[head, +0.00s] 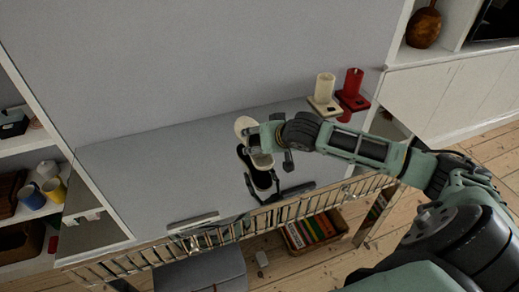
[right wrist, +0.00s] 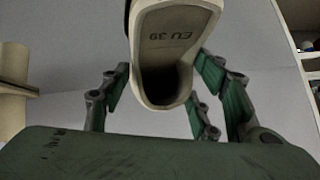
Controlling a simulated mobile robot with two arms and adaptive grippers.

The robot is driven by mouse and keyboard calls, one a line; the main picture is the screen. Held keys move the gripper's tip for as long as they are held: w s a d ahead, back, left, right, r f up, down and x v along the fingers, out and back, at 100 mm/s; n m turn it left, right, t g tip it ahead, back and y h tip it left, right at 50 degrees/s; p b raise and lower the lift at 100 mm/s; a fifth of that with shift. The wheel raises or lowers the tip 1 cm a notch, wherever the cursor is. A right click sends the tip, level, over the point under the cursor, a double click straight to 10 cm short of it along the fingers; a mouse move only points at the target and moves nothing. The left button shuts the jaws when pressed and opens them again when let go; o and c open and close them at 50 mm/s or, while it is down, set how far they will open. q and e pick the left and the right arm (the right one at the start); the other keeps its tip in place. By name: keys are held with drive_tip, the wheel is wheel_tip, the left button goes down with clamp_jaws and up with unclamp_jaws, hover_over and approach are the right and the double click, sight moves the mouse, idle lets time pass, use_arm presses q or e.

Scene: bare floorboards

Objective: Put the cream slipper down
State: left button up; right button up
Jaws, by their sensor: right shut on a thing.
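The cream slipper (head: 261,158) is held in my right gripper (head: 268,147), over the grey tabletop (head: 150,165). Whether the slipper touches the tabletop is unclear. My left gripper is not in view.
A cream holder (head: 325,88) and a red holder (head: 353,85) stand at the tabletop's back right. A pale bar (head: 193,220) lies at the front edge. The left of the tabletop is clear. A crate of books (head: 312,230) is on the floor below.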

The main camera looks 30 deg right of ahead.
wheel_tip(320, 180, down, 3)
drive_tip(key=shift+f, duration=0.15)
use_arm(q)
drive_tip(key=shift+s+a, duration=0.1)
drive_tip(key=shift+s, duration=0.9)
use_arm(e)
drive_tip(key=shift+f, duration=0.4)
drive_tip(key=o, duration=1.2)
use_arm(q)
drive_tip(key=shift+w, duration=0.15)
use_arm(e)
drive_tip(key=shift+s, duration=0.1)
